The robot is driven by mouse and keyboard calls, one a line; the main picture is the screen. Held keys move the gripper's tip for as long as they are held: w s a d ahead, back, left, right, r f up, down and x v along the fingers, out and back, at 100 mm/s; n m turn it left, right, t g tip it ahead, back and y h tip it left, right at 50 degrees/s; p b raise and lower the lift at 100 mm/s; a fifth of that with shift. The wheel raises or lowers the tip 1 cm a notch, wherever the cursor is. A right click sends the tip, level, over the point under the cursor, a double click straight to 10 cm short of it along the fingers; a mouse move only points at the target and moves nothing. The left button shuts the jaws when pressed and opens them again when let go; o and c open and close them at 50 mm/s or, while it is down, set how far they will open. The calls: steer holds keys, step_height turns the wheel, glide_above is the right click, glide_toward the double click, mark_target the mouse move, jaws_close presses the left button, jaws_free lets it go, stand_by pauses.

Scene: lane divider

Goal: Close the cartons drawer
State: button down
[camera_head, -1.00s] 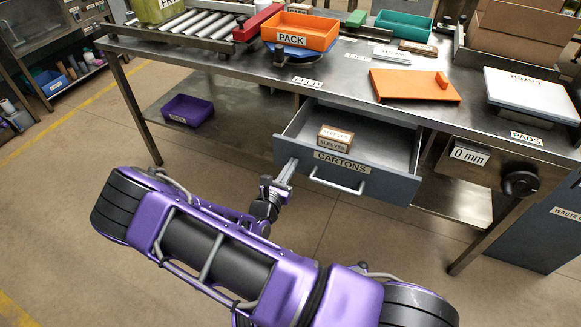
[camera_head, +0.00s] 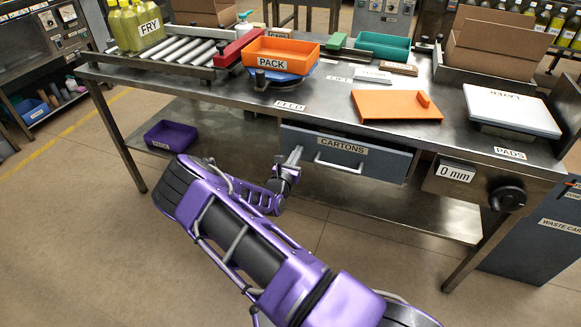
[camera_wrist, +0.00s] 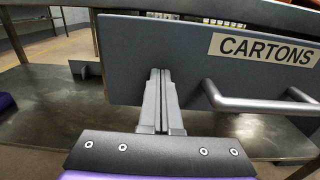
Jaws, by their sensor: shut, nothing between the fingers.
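The cartons drawer (camera_head: 360,162) is under the table, with a grey front, a CARTONS label and a bar handle (camera_head: 340,165). In the head view its front sits close under the table edge, and its inside and the box in it are hidden. The front also fills the upper wrist view (camera_wrist: 180,50), with the handle (camera_wrist: 250,102) at the right. My gripper (camera_wrist: 160,75) is shut and empty, its fingertips against or very near the front, left of the handle. It shows at the drawer's left end in the head view (camera_head: 294,157).
The steel table (camera_head: 320,110) holds an orange PACK tray (camera_head: 282,53), an orange board (camera_head: 395,106) and a white pad (camera_head: 512,110). A purple bin (camera_head: 170,136) is on the lower shelf (camera_head: 225,130). A black knob (camera_head: 508,198) is right of the drawer.

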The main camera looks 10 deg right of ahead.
mark_target(302, 143)
steer(key=x, duration=0.3)
steer(key=shift+w+d+b, duration=0.25)
steer(key=shift+w+b, duration=0.05)
steer(key=shift+w+r, duration=0.15)
steer(key=shift+r, duration=0.05)
steer(key=shift+d+r, duration=0.1)
steer(key=shift+r, duration=0.05)
